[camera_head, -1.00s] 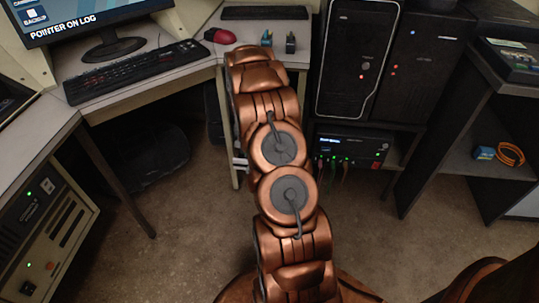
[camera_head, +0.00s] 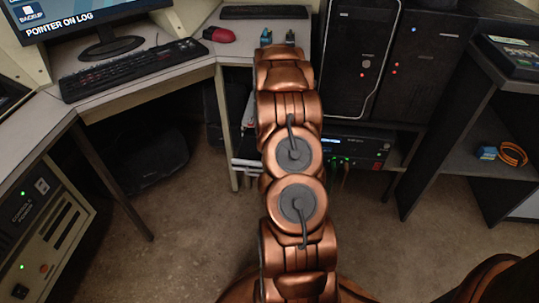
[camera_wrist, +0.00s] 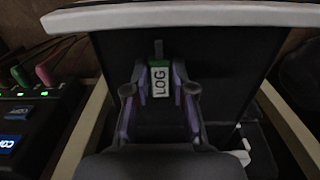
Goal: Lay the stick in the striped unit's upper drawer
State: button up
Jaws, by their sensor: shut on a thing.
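In the wrist view my gripper (camera_wrist: 160,88) is shut on a small stick (camera_wrist: 159,80) with a white label reading LOG and a green end. The stick stands upright in the picture between the purple fingers. Beyond it is a dark panel (camera_wrist: 215,70) under a pale edge (camera_wrist: 180,15). Pale rails (camera_wrist: 286,125) run on both sides, like the walls of an open drawer, but I cannot tell for sure. In the head view a pale layered unit (camera_head: 246,150) shows partly beside my arm. Its stripes are not clear, and my arm hides the gripper there.
A black box with green lights and cables (camera_wrist: 22,120) is close on the left in the wrist view. In the head view small blue and grey items (camera_head: 266,37) stand on the desk near a red mouse (camera_head: 218,34). A black computer tower (camera_head: 360,60) is to the right.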

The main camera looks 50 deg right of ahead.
jog(key=o, duration=0.9)
